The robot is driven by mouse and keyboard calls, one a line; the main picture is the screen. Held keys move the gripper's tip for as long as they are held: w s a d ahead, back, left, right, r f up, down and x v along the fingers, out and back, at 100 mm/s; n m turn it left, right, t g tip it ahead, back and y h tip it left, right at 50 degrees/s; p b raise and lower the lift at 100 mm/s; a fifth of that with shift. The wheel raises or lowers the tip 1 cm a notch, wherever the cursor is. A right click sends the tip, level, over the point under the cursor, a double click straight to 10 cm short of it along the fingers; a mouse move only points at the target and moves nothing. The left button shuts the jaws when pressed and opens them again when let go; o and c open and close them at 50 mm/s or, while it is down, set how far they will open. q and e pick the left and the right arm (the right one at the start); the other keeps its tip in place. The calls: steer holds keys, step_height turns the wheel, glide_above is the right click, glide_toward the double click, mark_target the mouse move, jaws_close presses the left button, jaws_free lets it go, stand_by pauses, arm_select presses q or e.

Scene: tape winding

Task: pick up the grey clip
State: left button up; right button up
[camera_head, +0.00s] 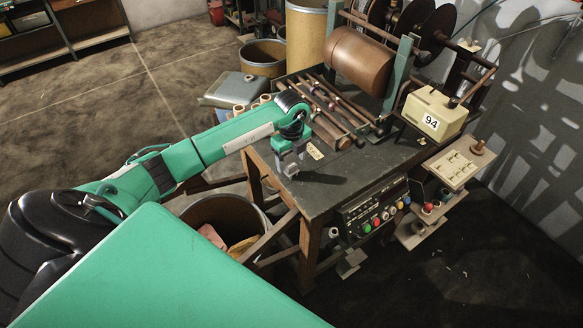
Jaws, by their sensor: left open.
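My left gripper (291,169) is at the left part of the dark workbench top (345,190), pointing down, with its grey fingers close to the surface. It is open. I cannot make out a grey clip for sure; the spot under and between the fingers is hidden or too small to tell. A small pale label-like piece (315,151) lies on the bench just right of the gripper. My right gripper is not in view.
Several metal rods (330,105) lie behind the gripper, near a copper-coloured roller (359,61). A cream box marked 94 (434,113) stands at the right. A control panel (375,208) is on the bench front. The bench top's front middle is clear.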

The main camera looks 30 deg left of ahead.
mark_target(291, 165)
arm_select(q)
steer(key=shift+f+p, duration=0.3)
steer(key=shift+f, duration=1.35)
steer(key=shift+c, duration=0.4)
steer(key=c, duration=1)
